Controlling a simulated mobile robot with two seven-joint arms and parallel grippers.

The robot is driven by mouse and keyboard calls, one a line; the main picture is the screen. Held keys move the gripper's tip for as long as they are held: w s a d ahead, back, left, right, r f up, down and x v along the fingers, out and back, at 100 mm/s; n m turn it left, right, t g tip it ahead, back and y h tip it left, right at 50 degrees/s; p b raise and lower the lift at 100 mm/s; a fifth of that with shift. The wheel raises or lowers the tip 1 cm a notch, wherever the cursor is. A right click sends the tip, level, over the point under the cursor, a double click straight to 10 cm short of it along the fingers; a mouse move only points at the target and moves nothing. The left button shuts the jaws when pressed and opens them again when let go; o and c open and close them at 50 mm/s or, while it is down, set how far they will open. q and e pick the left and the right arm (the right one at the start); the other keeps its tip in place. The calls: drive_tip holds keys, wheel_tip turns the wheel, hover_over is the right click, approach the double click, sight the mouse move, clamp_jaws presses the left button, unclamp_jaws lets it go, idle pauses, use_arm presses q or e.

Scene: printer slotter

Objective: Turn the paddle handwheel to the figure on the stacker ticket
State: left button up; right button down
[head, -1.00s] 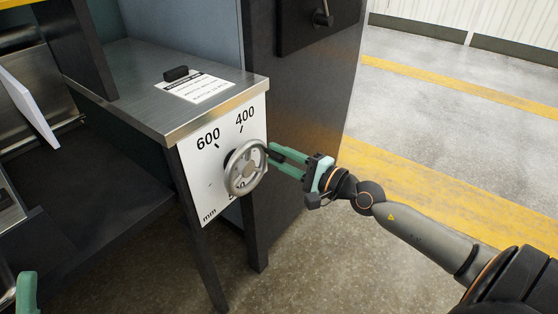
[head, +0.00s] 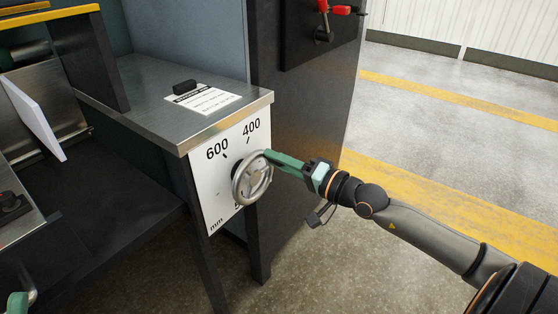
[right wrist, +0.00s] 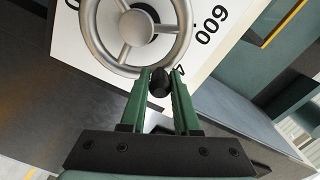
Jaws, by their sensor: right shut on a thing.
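The grey spoked handwheel (head: 252,178) stands on a white dial plate (head: 207,190) at the end of the metal bench. The plate reads 600 and 400, with mm at the lower left; a lower figure is mostly hidden by the wheel. My right gripper (head: 268,155) is at the wheel's upper right rim. In the right wrist view its green fingers are shut on the wheel's dark knob (right wrist: 159,82). A white printed ticket (head: 203,99) lies on the bench top under a black block; its print is too small to read. My left gripper (head: 18,303) shows only partly at the lower left.
A dark cabinet panel (head: 300,120) with a red-handled lever (head: 324,18) stands right behind the bench. A tilted white panel (head: 32,115) is at the left. Open floor with yellow lines lies to the right.

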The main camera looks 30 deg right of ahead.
drive_tip(key=shift+a, duration=0.1)
idle(0.4)
drive_tip(key=c, duration=0.7)
unclamp_jaws()
drive_tip(key=shift+o, duration=0.2)
use_arm(q)
drive_tip(key=r+p, duration=0.3)
drive_tip(key=shift+a+r+m, duration=0.15)
drive_tip(key=shift+a+m, duration=0.05)
drive_tip(key=shift+m, duration=0.1)
use_arm(e)
drive_tip(key=v, duration=1.2)
drive_tip(key=shift+s, duration=0.25)
use_arm(q)
drive_tip(key=shift+s, duration=0.1)
use_arm(e)
drive_tip(key=shift+r, duration=0.1)
